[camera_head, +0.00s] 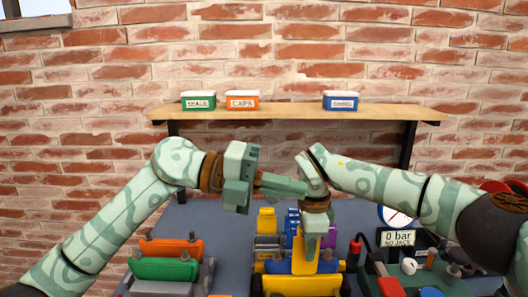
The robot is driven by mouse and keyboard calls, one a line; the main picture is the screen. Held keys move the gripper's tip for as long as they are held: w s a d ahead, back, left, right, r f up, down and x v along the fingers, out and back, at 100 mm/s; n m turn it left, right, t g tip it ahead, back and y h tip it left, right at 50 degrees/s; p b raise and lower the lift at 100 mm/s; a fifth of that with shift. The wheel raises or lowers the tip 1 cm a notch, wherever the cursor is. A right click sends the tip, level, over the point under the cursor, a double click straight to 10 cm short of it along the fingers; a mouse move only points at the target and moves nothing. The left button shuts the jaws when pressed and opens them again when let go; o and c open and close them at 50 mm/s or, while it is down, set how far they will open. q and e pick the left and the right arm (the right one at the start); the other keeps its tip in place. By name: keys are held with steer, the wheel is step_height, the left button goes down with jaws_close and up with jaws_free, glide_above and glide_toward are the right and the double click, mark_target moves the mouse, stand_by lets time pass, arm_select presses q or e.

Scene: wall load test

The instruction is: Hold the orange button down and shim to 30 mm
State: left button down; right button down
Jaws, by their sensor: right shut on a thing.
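My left gripper (285,187) is level above the work table and points right, near my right wrist. I cannot tell whether its fingers are open or shut. My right gripper (312,240) points down and is shut on a yellow upright piece (299,262), which looks like a shim. This piece stands at a yellow block with a blue top (302,285); I cannot tell whether it is seated. I cannot tell which is the orange button.
A gauge (396,216) stands above a sign reading "0 bar NO JACK" (397,238). Orange (172,248) and green (163,269) blocks sit at the lower left. A wall shelf (290,111) holds three labelled boxes. Several coloured pieces stand behind the yellow block.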

arm_select(q)
steer(key=shift+w+a+f+n+t+y, duration=0.1)
steer(key=shift+a+f+n+t+y, duration=0.35)
steer(key=shift+a+f+y, duration=2.8)
steer(key=shift+a+f+n+t+y, duration=0.2)
steer(key=shift+a+f+n+y, duration=1.35)
steer(key=shift+f, duration=3.15)
steer(key=shift+w+a+f+m+t+y, duration=0.1)
steer(key=shift+a+f+m+t+y, duration=0.25)
steer(key=shift+a+f+y, duration=2.4)
steer(key=d+f, duration=0.1)
steer(key=f+y, duration=0.1)
steer(key=shift+d+f, duration=0.35)
steer(key=shift+d, duration=0.05)
steer(key=shift+s+f, duration=0.1)
steer(key=shift+f, duration=1.9)
arm_select(e)
steer(key=shift+f, duration=0.2)
